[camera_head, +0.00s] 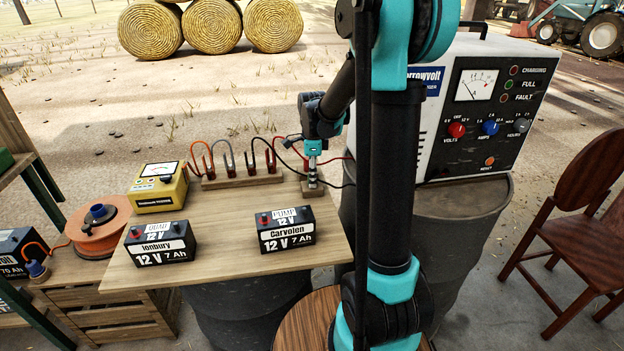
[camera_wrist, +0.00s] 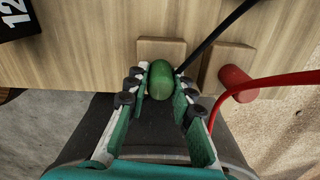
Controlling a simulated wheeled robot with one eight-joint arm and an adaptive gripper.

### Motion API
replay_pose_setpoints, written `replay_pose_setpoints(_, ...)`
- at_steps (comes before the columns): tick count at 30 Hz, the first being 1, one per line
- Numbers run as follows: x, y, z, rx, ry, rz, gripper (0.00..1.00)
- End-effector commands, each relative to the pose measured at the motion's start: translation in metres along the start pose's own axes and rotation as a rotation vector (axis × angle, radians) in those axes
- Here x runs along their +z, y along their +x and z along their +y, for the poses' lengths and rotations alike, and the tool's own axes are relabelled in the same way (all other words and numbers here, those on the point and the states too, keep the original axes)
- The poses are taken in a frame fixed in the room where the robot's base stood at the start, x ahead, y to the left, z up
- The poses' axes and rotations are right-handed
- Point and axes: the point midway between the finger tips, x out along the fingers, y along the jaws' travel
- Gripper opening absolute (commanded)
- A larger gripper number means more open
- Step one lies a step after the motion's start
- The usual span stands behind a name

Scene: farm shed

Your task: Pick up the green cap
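The green cap (camera_wrist: 161,80) is a rounded dark-green piece in the wrist view, between the tips of my gripper (camera_wrist: 163,84). The green finger pads lie against its left and right sides with no clear gap. A small wooden block (camera_wrist: 152,48) shows just beyond it. In the head view my gripper (camera_head: 312,172) points down at the back right corner of the wooden table (camera_head: 215,218). There the cap is hidden or too small to make out. Whether the cap still touches what is under it cannot be told.
A wooden rack (camera_head: 240,182) with red and dark clips stands left of my gripper. A yellow meter (camera_head: 160,190) and two black batteries, Ionbury (camera_head: 160,245) and Carvolen (camera_head: 287,232), stand on the table. A large charger (camera_head: 480,110) stands close on the right. Cables run beside my gripper.

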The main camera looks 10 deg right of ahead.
Motion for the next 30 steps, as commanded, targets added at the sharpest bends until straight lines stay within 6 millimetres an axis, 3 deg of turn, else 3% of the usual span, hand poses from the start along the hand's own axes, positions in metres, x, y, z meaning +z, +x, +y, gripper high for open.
replay_pose_setpoints(11,0.000,-0.001,0.000,0.000,0.000,0.000,0.08)
replay_pose_setpoints(17,0.000,-0.014,0.000,0.000,0.000,0.000,0.08)
replay_pose_setpoints(23,0.000,-0.050,0.000,0.000,0.000,0.000,0.08)
replay_pose_setpoints(30,0.000,-0.116,0.000,0.000,0.000,0.000,0.08)
